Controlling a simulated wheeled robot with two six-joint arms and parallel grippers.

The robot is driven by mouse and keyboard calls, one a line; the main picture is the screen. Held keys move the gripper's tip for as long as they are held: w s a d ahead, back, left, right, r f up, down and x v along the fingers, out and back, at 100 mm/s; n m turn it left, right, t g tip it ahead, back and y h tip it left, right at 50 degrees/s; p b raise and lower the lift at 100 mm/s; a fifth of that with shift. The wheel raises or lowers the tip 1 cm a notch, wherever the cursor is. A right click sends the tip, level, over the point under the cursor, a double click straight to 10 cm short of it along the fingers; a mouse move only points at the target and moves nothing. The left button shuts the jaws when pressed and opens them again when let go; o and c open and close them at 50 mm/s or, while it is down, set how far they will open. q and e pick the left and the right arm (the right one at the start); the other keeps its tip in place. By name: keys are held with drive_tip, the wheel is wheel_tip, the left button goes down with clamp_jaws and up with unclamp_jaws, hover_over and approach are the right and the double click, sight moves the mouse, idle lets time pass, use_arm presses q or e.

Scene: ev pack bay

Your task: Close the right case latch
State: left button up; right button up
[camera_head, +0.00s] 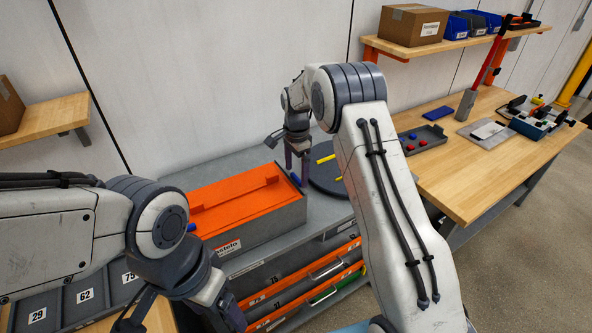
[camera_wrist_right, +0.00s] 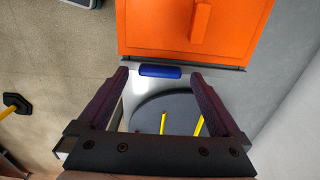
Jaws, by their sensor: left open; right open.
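The grey case (camera_head: 262,226) with an orange lid (camera_head: 232,199) stands on the grey bench. Its blue right latch (camera_head: 296,180) is on the case's right end, partly behind my right gripper (camera_head: 297,172). In the right wrist view the blue latch (camera_wrist_right: 160,71) lies just outside the edge of the orange lid (camera_wrist_right: 195,28). My right gripper (camera_wrist_right: 160,75) is open and empty, with its fingertips on either side of the latch in that view; contact cannot be told. Another blue latch (camera_head: 191,227) shows at the case's left end. My left gripper (camera_head: 225,312) is low at the left, its tips unclear.
A dark round turntable (camera_head: 325,182) with yellow bars is right of the case; it also shows below the latch in the right wrist view (camera_wrist_right: 150,112). A wooden workbench (camera_head: 462,190) with trays stands at right. Drawers (camera_head: 290,297) are under the grey bench.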

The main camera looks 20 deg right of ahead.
drive_tip(key=shift+f, duration=0.7)
drive_tip(key=c, duration=1.3)
